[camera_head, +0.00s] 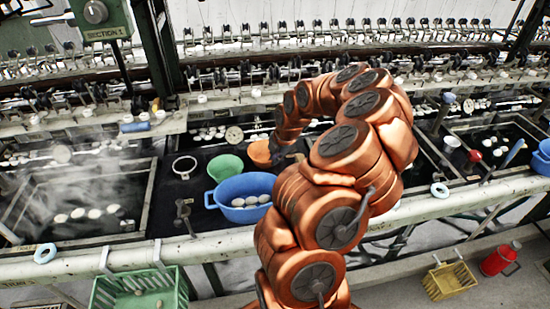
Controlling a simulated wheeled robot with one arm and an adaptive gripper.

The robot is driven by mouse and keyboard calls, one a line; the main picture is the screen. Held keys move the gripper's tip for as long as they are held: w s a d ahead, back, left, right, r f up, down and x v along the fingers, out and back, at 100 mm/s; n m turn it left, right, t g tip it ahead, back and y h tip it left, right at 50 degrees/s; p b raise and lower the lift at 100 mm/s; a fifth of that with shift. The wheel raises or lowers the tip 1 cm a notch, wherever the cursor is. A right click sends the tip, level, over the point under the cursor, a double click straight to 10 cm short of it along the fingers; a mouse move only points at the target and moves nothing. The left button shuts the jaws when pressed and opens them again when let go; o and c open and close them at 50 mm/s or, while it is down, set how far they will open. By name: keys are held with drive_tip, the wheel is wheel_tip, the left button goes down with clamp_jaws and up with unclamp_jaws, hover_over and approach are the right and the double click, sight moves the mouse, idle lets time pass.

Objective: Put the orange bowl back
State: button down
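The orange bowl (258,153) is on the dark surface between the basins, to the right of a green bowl (225,168) and behind a blue tub (239,188). Its right side is partly hidden by the end of my arm. My gripper (285,151) is a small dark shape at the bowl's right edge, mostly hidden by my copper-coloured arm. I cannot tell whether its fingers are open or shut, or whether they touch the bowl.
The blue tub holds several pale cocoons. A white ring-shaped item (184,167) lies left of the green bowl. A clamp (184,212) stands at the front rail (215,243). A steaming basin (85,205) is at left; reeling machinery runs along the back.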

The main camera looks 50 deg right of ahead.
drive_tip(key=c, duration=1.3)
unclamp_jaws()
drive_tip(key=shift+f, duration=0.1)
drive_tip(key=shift+r, duration=0.25)
drive_tip(key=shift+b+v, duration=1.7)
drive_tip(key=shift+v, duration=4.25)
drive_tip(key=s+a+r+m+g+y, duration=0.1)
drive_tip(key=a+r+m, duration=0.2)
drive_tip(key=a, duration=1)
drive_tip(key=s+a+r+m+g, duration=0.1)
drive_tip(key=a+r+m, duration=0.1)
drive_tip(key=a, duration=1.1)
drive_tip(key=s+a+f+m+g, duration=0.1)
drive_tip(key=s+a+m, duration=0.2)
drive_tip(key=s, duration=0.3)
drive_tip(key=s+a+f+m+g, duration=0.1)
drive_tip(key=s+a+f+m, duration=0.1)
drive_tip(key=s+a+m, duration=0.2)
drive_tip(key=s+a+f+m+g, duration=0.1)
drive_tip(key=s+a+f+m, duration=0.1)
drive_tip(key=s+m, duration=0.3)
drive_tip(key=shift+s+a+f+m+g+h, duration=0.15)
drive_tip(key=shift+s+a, duration=0.15)
drive_tip(key=shift+s, duration=0.4)
drive_tip(key=shift+s+a+r+m+g+h, duration=0.1)
drive_tip(key=shift+s+a, duration=0.15)
drive_tip(key=shift+s, duration=0.45)
drive_tip(key=shift+s+a+f+m+g+h, duration=0.15)
drive_tip(key=shift+s+a, duration=0.15)
drive_tip(key=shift+s, duration=0.4)
